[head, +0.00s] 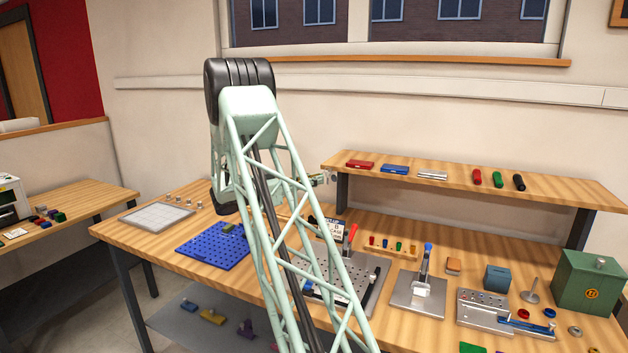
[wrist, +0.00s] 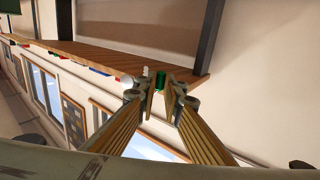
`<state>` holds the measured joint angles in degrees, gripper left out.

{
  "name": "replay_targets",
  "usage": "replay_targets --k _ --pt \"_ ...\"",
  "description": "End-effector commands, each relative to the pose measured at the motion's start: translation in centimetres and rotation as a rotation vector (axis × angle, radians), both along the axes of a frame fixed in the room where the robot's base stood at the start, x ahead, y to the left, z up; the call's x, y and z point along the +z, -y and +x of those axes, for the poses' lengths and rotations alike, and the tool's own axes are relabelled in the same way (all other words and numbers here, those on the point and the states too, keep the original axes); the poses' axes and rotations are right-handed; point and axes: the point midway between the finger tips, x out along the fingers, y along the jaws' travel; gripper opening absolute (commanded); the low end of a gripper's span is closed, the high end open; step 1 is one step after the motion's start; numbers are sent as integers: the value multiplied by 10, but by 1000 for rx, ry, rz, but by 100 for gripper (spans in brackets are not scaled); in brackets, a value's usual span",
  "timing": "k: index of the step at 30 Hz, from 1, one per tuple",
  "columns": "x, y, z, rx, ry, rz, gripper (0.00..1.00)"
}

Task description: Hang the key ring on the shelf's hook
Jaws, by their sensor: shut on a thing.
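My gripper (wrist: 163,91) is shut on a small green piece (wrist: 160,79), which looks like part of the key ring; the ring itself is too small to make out. In the head view my gripper (head: 318,180) is beside the left end of the wooden shelf (head: 450,179), largely hidden behind my arm. The shelf (wrist: 100,58) appears upside down in the wrist view, close beyond the fingertips. I cannot clearly make out the hook, nor whether the held piece touches it.
Red (head: 360,164) and blue (head: 395,169) blocks and several coloured cylinders lie on the shelf. Below are a perforated plate (head: 335,290), a blue pegboard (head: 205,247), a clamp stand (head: 420,290) and a green box (head: 590,280). The wall is behind.

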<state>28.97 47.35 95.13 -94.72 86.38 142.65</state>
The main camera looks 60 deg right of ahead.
Motion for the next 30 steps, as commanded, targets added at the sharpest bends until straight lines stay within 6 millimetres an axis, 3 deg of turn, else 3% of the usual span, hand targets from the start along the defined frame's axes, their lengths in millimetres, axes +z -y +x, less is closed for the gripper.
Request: replay_targets --k 30 --pt "-9 20 4 0 0 -1 0"
